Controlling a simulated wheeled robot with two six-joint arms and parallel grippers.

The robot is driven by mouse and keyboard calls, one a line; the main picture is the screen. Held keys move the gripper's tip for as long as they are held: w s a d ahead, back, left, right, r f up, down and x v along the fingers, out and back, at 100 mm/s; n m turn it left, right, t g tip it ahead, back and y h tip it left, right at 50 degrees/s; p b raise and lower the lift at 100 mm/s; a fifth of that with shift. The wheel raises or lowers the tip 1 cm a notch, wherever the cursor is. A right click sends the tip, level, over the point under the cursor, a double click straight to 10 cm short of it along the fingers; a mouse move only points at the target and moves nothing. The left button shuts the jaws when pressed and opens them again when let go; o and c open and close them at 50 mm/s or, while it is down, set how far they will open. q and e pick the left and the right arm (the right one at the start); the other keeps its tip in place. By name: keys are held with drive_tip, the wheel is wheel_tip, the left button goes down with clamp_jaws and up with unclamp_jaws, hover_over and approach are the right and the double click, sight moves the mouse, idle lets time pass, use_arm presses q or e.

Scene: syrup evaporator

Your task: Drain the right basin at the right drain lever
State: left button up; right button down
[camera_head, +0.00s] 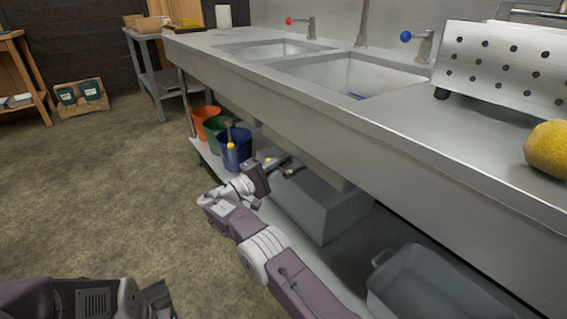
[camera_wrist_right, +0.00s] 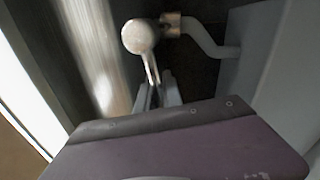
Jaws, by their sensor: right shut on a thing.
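The right basin (camera_head: 395,77) is set into the steel bench, with a little blue showing at its bottom. My right gripper (camera_head: 283,161) reaches under the bench front below the basins. In the right wrist view, the right drain lever (camera_wrist_right: 152,68) runs down from a rounded grey valve body (camera_wrist_right: 138,36) with a brass fitting and a bent grey pipe. My right gripper (camera_wrist_right: 156,97) is shut on the lever's end. My left gripper (camera_head: 159,299) shows only partly at the bottom left, and its opening is unclear.
Orange, green and blue buckets (camera_head: 237,150) stand on the lower shelf, left of my right gripper. A yellow-tipped lever (camera_head: 230,144) hangs at the blue bucket. A grey box and a grey tub (camera_head: 432,283) are on the shelf.

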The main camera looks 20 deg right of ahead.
drive_tip(key=c, duration=1.5)
unclamp_jaws()
drive_tip(key=shift+a, duration=0.1)
drive_tip(key=b+v, duration=0.2)
drive_tip(key=v, duration=0.7)
drive_tip(key=shift+b, duration=0.35)
